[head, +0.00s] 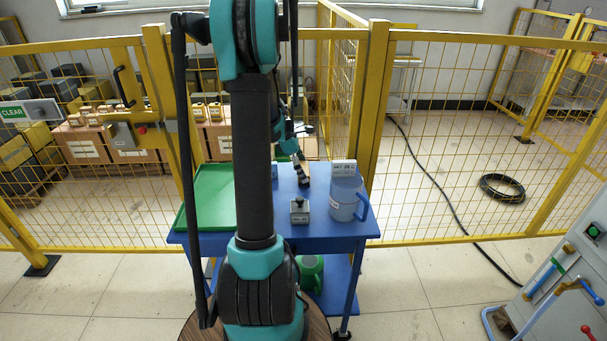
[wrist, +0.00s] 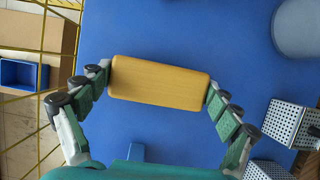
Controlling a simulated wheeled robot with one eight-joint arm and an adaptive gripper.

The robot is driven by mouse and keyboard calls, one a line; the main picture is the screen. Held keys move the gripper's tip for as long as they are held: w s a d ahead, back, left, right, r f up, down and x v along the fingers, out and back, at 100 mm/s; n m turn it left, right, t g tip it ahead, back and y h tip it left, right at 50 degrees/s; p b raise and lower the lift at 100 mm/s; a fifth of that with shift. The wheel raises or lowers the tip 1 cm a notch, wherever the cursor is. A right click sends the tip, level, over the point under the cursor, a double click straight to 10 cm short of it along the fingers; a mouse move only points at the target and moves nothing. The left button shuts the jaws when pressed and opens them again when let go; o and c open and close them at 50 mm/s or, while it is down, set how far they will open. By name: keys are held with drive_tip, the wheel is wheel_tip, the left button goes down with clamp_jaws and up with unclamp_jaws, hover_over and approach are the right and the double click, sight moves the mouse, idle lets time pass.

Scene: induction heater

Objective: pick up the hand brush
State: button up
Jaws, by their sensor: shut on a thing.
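The hand brush (wrist: 160,82) shows in the wrist view as a yellow wooden block with rounded corners, seen from above over the blue table top (wrist: 165,30). My gripper (wrist: 159,81) is shut on it, one finger against each short end. The bristles are hidden under the block. I cannot tell whether it rests on the table or is just off it. In the head view my gripper (head: 301,173) is low over the back of the blue table (head: 290,236), partly behind my arm, and the brush is too small and covered to make out clearly.
A green tray (head: 208,197) lies on the table's left side. A blue-grey jug (head: 345,200) with a white sign (head: 343,168) stands right, and a small grey block with a black knob (head: 299,211) in front. Yellow mesh fencing (head: 440,140) runs behind.

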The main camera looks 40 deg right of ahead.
sight(304, 168)
drive_tip(key=shift+r, duration=0.15)
wheel_tip(304, 168, up, 20)
idle(0.6)
